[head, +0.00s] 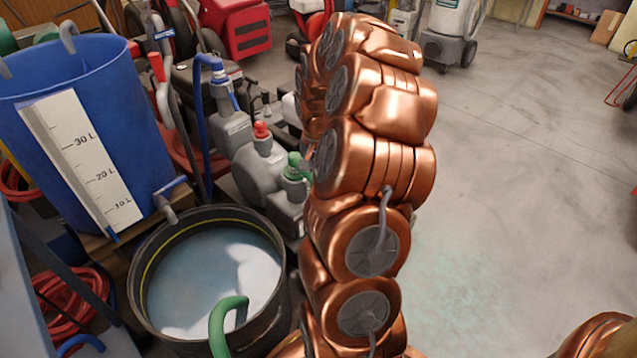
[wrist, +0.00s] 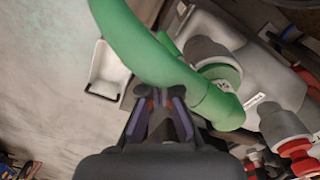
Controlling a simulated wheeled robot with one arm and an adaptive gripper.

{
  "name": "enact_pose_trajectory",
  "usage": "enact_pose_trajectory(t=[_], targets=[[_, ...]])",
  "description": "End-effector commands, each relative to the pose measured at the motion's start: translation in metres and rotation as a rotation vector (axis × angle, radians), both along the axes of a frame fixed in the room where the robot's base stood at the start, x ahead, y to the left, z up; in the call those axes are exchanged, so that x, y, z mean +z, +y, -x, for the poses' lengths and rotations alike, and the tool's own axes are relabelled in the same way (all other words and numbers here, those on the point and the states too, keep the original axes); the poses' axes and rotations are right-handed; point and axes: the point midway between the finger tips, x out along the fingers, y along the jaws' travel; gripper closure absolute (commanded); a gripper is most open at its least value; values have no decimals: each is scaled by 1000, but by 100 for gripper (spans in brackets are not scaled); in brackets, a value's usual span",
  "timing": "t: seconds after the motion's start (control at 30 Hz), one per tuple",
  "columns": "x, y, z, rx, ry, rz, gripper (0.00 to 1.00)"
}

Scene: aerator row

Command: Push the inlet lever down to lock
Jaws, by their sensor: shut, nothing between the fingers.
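My gripper (wrist: 160,96) shows in the wrist view with its fingers shut and empty. Its tips are close to a thick green hose (wrist: 155,50) that crosses the view; I cannot tell whether they touch. Beside the hose is a grey coupling with a green ring (wrist: 224,73) on the grey pump body (wrist: 270,65). In the head view the pump has a green fitting (head: 297,168) and a red-capped fitting (head: 262,131). I cannot clearly make out the inlet lever or its angle; part of the green fitting is hidden behind my copper arm. My gripper is hidden in the head view.
A black tub (head: 135,285) of water stands in front of the pump, with a green hose bend (head: 228,315) at its rim. A blue tank (head: 110,80) with a litre scale and a blue-handled tap (head: 172,187) is at left. Open floor (head: 500,200) lies at right.

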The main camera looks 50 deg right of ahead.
Motion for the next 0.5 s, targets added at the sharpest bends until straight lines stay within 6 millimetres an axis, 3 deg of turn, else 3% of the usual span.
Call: enact_pose_trajectory(t=[0.5], targets=[[42,0,7,0,-2,1,100]])
